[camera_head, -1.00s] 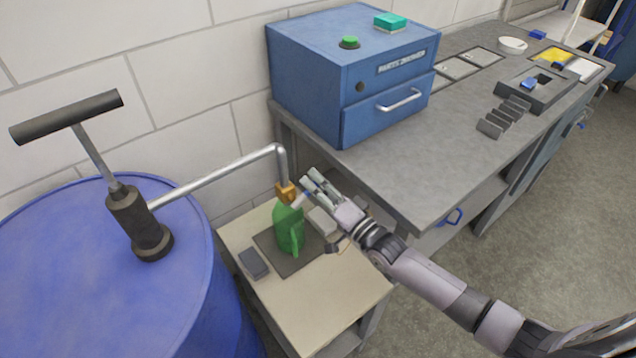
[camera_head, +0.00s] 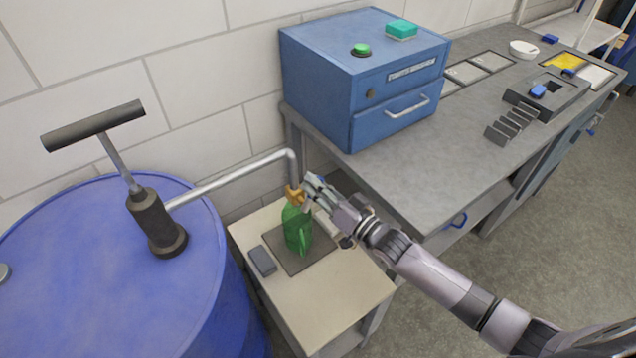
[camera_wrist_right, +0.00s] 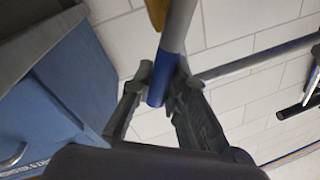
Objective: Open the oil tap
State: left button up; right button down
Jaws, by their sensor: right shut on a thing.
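The brass oil tap (camera_head: 295,196) sits at the lower end of the bent metal pipe (camera_head: 235,178) that comes from the drum pump. In the right wrist view its brass body (camera_wrist_right: 157,12) shows at the top, with a grey lever ending in a blue grip (camera_wrist_right: 161,80). My right gripper (camera_head: 313,190) is beside the tap; in the wrist view its fingers (camera_wrist_right: 160,88) are closed around the lever's blue end. A green oil jug (camera_head: 297,232) stands upright below the tap. My left gripper is out of view.
The blue drum (camera_head: 110,290) with its T-handled pump (camera_head: 155,225) stands at the left. A small table (camera_head: 320,310) holds the jug, on a dark mat, and a grey block (camera_head: 262,261). A blue parts washer (camera_head: 365,75) stands on the grey workbench (camera_head: 430,165) behind.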

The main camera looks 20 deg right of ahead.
dwell(0.3)
jog(key=c, duration=1.5)
grip_release()
jog(key=shift+c, duration=0.2)
jog(key=v, duration=1.2)
